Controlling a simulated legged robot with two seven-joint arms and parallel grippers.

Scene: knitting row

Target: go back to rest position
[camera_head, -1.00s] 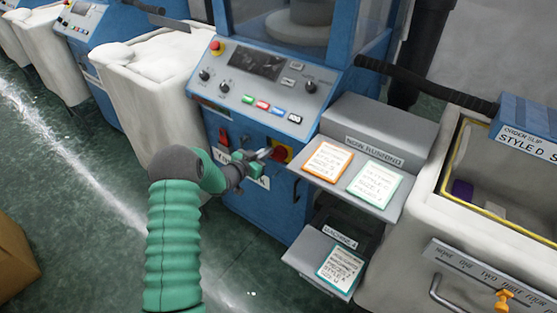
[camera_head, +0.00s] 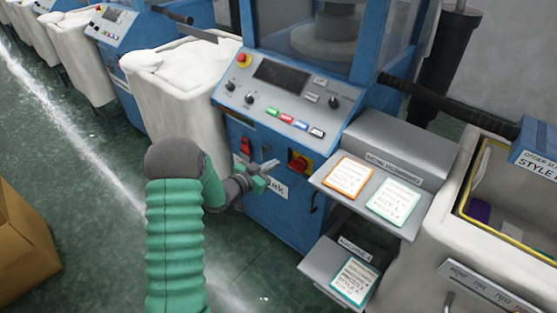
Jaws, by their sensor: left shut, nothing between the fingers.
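My left gripper (camera_head: 268,168) is at the end of my green-sleeved left arm, in front of the blue knitting machine (camera_head: 285,215). It is shut and empty. It shows over the machine's lower front, between a red switch (camera_head: 245,146) and a red and yellow rotary switch (camera_head: 300,162). I cannot tell whether it touches the panel. It partly covers a white label on the machine front. My right gripper is not in view.
A control panel (camera_head: 285,98) with coloured buttons is above. Grey shelves hold an orange-edged card (camera_head: 349,176), a green-edged card (camera_head: 394,202) and a lower card (camera_head: 354,280). White bins stand left and right. A cardboard box (camera_head: 22,240) is on the floor at left.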

